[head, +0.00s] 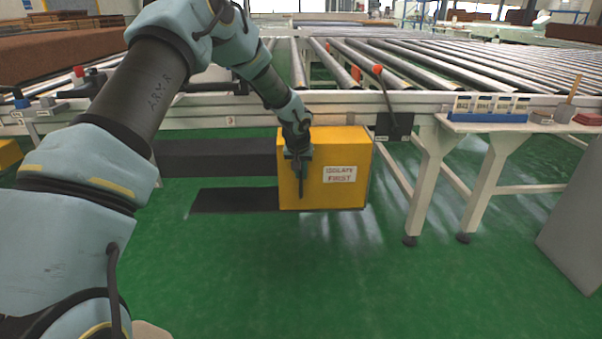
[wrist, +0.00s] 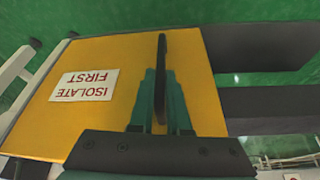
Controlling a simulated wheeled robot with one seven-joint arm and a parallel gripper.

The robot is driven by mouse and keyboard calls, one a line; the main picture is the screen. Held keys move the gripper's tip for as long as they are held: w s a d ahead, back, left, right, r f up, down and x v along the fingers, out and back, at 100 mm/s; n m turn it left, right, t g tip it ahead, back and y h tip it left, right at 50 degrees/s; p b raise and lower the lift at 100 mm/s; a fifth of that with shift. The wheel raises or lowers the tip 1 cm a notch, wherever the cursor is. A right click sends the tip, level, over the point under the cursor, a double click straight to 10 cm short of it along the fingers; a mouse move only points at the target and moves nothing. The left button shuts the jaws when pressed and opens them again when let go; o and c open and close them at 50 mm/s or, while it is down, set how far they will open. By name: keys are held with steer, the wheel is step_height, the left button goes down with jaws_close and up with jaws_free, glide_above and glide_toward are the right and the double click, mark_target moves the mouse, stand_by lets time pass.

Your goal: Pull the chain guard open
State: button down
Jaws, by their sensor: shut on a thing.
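The chain guard (head: 345,192) is a yellow panel with a white "ISOLATE FIRST" label, low under the roller conveyor in the head view. It also fills much of the wrist view (wrist: 110,50), where the label is upside down. A dark upright handle (head: 302,188) stands at the left of its front face; it shows in the wrist view too (wrist: 161,48). My gripper (head: 300,164) reaches down in front of the panel. In the wrist view its green fingers (wrist: 160,85) are shut on the handle, one on each side.
Two dark horizontal bars (head: 215,158) lie left of the guard. The roller conveyor (head: 440,60) runs above and behind. A white side bench (head: 520,125) with legs stands to the right, and a grey block (head: 575,240) at the right edge. The green floor (head: 320,275) in front is clear.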

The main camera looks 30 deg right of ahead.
steer(key=w+a+p, duration=0.4)
steer(key=w+a, duration=0.2)
steer(key=a, duration=0.7)
steer(key=w+a+p, duration=0.4)
steer(key=w+a, duration=0.2)
steer(key=a, duration=0.6)
steer(key=shift+a, duration=0.4)
steer(key=c, duration=0.9)
jaws_free()
steer(key=v, duration=1)
steer(key=shift+r+p, duration=0.35)
steer(key=shift+r, duration=0.05)
